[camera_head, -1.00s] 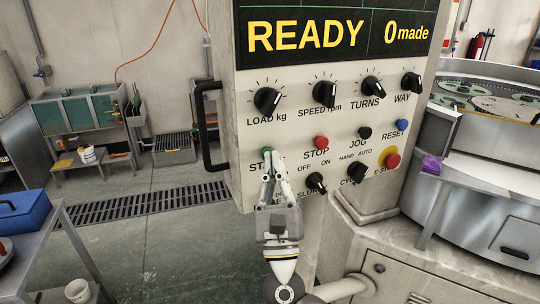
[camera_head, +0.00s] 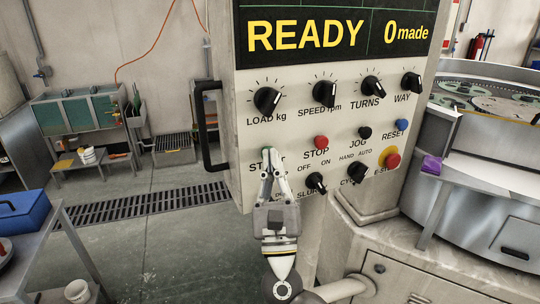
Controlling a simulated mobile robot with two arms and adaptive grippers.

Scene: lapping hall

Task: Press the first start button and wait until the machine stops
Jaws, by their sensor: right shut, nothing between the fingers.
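The control panel (camera_head: 300,135) fills the middle of the head view. Its display (camera_head: 335,32) reads "READY" and "0 made". The START label (camera_head: 256,166) is partly covered by my right gripper (camera_head: 268,156). A sliver of green shows at the fingertips, where the start button is mostly hidden. My right gripper is shut and empty, its tips at the START spot; I cannot tell whether they touch the button. The red STOP button (camera_head: 321,142) is to the right. The lapping machine (camera_head: 495,100) with its green discs stands at the right. My left gripper is not in view.
Several black knobs, a blue RESET button (camera_head: 402,125) and a red emergency stop (camera_head: 390,160) are on the panel. A black handle (camera_head: 207,125) sticks out at its left edge. A grey table with a blue box (camera_head: 22,213) stands at the left. Open floor lies between.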

